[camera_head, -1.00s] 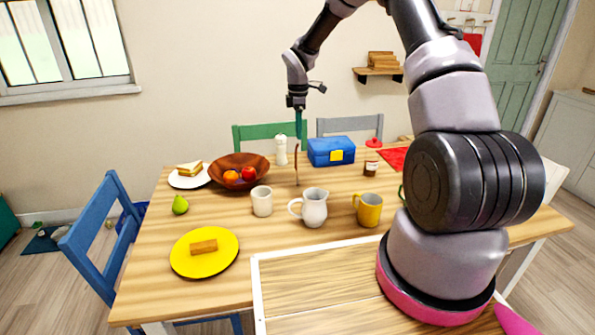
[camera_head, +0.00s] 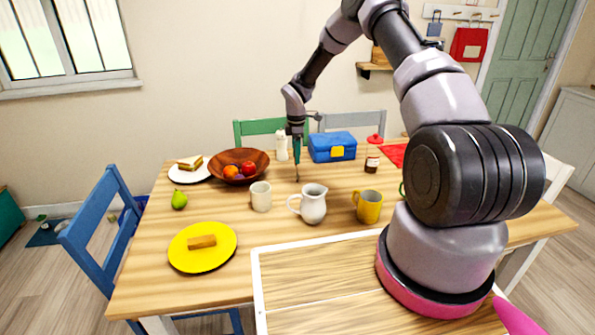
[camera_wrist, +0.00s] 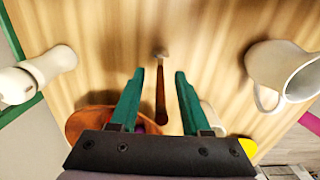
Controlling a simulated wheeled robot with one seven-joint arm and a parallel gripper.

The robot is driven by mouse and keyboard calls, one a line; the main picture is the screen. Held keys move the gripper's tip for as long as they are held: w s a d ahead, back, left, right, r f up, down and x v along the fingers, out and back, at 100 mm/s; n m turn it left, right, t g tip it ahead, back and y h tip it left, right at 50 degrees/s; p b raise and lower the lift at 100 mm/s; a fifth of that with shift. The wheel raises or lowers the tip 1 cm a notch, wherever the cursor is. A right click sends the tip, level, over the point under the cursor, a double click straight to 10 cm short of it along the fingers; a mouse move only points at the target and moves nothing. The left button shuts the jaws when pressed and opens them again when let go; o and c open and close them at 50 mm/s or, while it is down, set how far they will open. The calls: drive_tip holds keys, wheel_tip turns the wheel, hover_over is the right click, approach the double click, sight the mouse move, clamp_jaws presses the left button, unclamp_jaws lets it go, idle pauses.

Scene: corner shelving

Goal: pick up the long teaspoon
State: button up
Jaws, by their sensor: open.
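The long teaspoon (camera_wrist: 161,95) is thin and brown, with a small end pointing away from my gripper in the wrist view. Its lower end (camera_head: 297,178) shows in the head view, just below my fingers; the rest is mostly hidden behind them. My gripper (camera_head: 297,157) points down over the far middle of the table. In the wrist view its two teal fingers (camera_wrist: 159,75) are apart, with the spoon between them in the picture. Nothing is held, and I cannot tell the exact gap between fingertips and spoon.
On the wooden table, a brown fruit bowl (camera_head: 239,167) and a white mill (camera_head: 281,146) stand left of my gripper. A blue lunchbox (camera_head: 332,147) is behind right. A white cup (camera_head: 261,197), white jug (camera_head: 313,204) and yellow mug (camera_head: 368,206) stand nearer.

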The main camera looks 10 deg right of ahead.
drive_tip(key=shift+f, duration=0.95)
clamp_jaws()
drive_tip(key=shift+r, duration=0.15)
